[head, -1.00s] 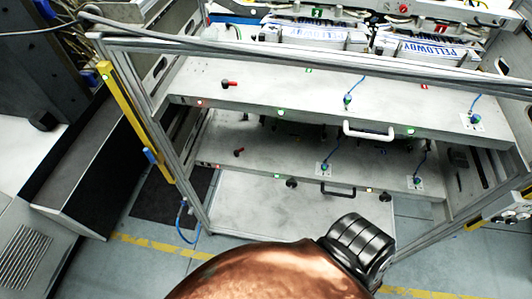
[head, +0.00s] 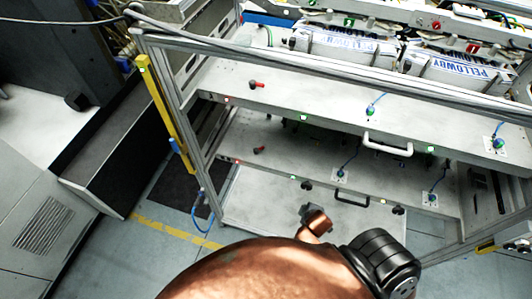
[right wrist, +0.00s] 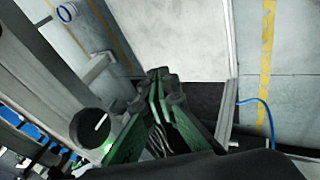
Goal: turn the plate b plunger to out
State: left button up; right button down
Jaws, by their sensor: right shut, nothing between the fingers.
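In the right wrist view a round black knob (right wrist: 90,128) with a white line on its face stands left of my right gripper (right wrist: 160,76). A green light glows beside the knob. The gripper has green fingers with dark tips; they are shut, with nothing between them, and apart from the knob. In the head view dark knobs sit on the front edge of the lower plate, one at left (head: 306,185) and one at right (head: 398,210). I cannot tell which is the plate b plunger or read its setting. My left gripper is out of view.
The upper plate (head: 290,100) has a white handle (head: 388,145) and a red-tipped lever (head: 256,85). The lower plate (head: 290,153) has a black handle (head: 352,198). A yellow post (head: 165,110) stands left of the frame. A blue hose (right wrist: 258,108) lies right of my gripper.

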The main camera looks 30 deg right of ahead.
jog(key=w+r+n, duration=0.1)
jog(key=r, duration=0.2)
jog(key=w+d+r+n+t, duration=0.1)
jog(key=r, duration=0.3)
jog(key=w+d+r+n+h, duration=0.1)
jog(key=r, duration=0.2)
jog(key=shift+d+r+t, duration=0.1)
jog(key=shift+r+t, duration=0.2)
jog(key=shift+t, duration=0.1)
jog(key=w+d+r+n+t+h, duration=0.1)
jog(key=w+r+n+t, duration=0.1)
jog(key=w+r+n, duration=0.15)
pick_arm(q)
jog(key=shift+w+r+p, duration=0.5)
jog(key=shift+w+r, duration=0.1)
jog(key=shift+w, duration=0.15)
pick_arm(e)
jog(key=n+t+y, duration=0.5)
jog(key=n, duration=1.7)
send_near(263, 149)
jog(key=x, duration=0.6)
jog(key=shift+w+a+f, duration=0.1)
jog(key=shift+w+a, duration=0.15)
jog(key=shift+a, duration=0.05)
